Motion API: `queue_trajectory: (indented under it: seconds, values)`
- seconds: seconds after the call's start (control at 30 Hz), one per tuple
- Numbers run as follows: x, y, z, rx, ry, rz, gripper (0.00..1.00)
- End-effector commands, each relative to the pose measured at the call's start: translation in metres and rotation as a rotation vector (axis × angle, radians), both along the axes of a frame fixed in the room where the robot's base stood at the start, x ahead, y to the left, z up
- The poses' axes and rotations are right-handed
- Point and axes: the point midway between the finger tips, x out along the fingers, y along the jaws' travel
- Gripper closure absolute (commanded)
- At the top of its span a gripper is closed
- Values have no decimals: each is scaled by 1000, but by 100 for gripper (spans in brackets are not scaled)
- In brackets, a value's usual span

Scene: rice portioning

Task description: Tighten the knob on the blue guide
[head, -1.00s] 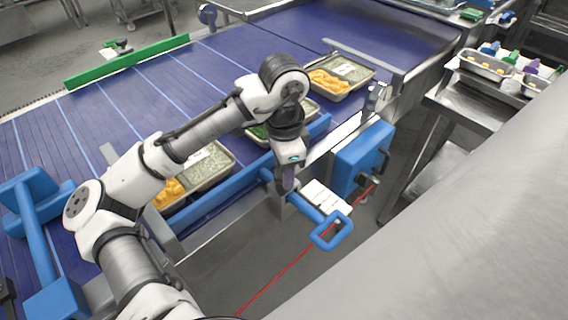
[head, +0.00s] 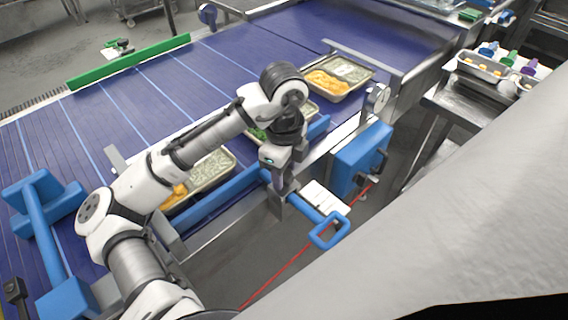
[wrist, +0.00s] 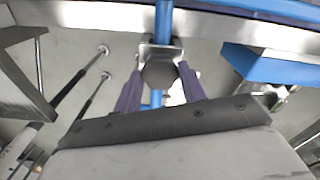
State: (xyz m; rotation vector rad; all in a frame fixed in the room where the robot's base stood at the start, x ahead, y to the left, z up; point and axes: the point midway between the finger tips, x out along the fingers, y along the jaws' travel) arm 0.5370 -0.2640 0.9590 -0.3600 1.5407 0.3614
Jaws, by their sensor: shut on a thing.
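The blue guide (head: 210,202) is a long bar along the near edge of the belt. A blue rod with a loop handle (head: 328,231) sticks out from it over the near side. In the wrist view, a dark grey, many-sided knob (wrist: 157,75) sits on a metal bracket (wrist: 176,52) around the blue rod. My gripper (head: 282,189) points down at this bracket. The wrist view shows the fingers of my gripper (wrist: 160,70) on both sides of the knob, shut on it. In the head view my gripper hides the knob.
Food trays stand on the purple belt (head: 160,100), one far tray (head: 338,77) clear of my arm and others partly behind it. A blue box (head: 360,158) hangs right of the guide's rod. A metal side table (head: 470,100) with pans and bottles stands at the right.

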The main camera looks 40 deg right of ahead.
Motion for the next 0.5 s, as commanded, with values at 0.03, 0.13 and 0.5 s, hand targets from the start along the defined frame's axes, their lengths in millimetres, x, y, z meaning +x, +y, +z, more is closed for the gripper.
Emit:
queue_trajectory:
  seconds: [0.03,0.13,0.5]
  values:
    - [0,0,1,-3,0,-13,82]
    - [0,0,1,-3,0,-35,82]
    - [0,0,1,-3,0,-55,82]
